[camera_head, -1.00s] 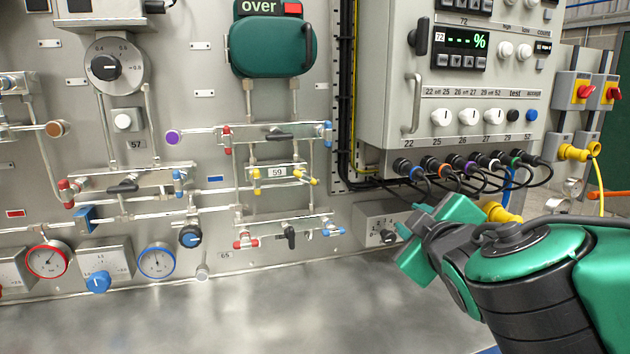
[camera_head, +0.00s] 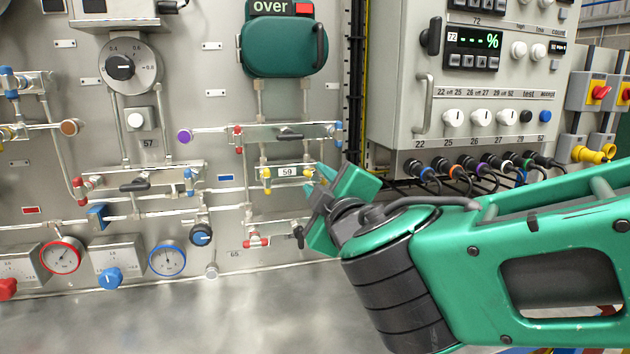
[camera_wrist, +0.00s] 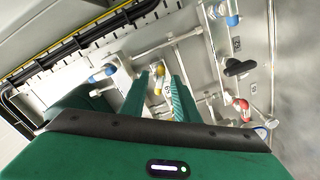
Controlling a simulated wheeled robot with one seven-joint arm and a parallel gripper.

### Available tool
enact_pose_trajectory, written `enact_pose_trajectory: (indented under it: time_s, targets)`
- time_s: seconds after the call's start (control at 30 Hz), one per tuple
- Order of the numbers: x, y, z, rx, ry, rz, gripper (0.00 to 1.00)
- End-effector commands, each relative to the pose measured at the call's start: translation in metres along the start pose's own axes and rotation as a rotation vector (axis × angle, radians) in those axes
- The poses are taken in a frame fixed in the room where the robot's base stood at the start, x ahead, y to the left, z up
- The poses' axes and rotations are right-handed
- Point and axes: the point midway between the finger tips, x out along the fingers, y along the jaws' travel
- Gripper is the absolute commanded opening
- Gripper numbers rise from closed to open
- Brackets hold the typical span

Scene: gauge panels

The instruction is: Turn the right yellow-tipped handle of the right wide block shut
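The right wide block (camera_head: 288,172) carries label 59 and sits on the panel between two pipe rows in the head view. Its left yellow-tipped handle (camera_head: 267,179) is in clear view. The right yellow-tipped handle (camera_head: 310,175) is partly hidden by my gripper (camera_head: 320,200). In the wrist view the right handle's yellow tips (camera_wrist: 158,72) appear in the gap between the two green fingers of my gripper (camera_wrist: 158,82). The fingers are apart, one on each side of it in the picture. I cannot tell how far the fingertips are from the handle or whether they touch.
Above is a block with a black handle (camera_head: 288,134) and red and blue tips. Below is another block with a black handle (camera_wrist: 238,67) and red tips (camera_wrist: 243,108). A grey control box (camera_head: 400,110) with plugged cables stands to the right. The metal bench below is clear.

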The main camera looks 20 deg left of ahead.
Motion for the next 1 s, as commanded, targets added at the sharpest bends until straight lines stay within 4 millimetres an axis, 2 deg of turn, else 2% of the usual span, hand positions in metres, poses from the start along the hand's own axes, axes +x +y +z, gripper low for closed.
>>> enact_pose_trajectory:
  time_s: [0.2,0.57,0.67,0.7,0.8,1.0]
  targets:
    - [0.021,-0.001,0.0,0.0,-0.001,-0.001,0.28]
    - [0.025,0.0,0.001,0.0,-0.001,0.0,0.28]
    - [0.025,0.0,0.001,0.0,-0.001,0.0,0.04]
    - [0.025,0.0,0.001,0.0,-0.001,0.0,0.0]
    - [0.028,-0.003,-0.004,0.001,0.0,-0.001,0.0]
    - [0.025,-0.001,0.001,0.02,-0.001,-0.002,0.0]
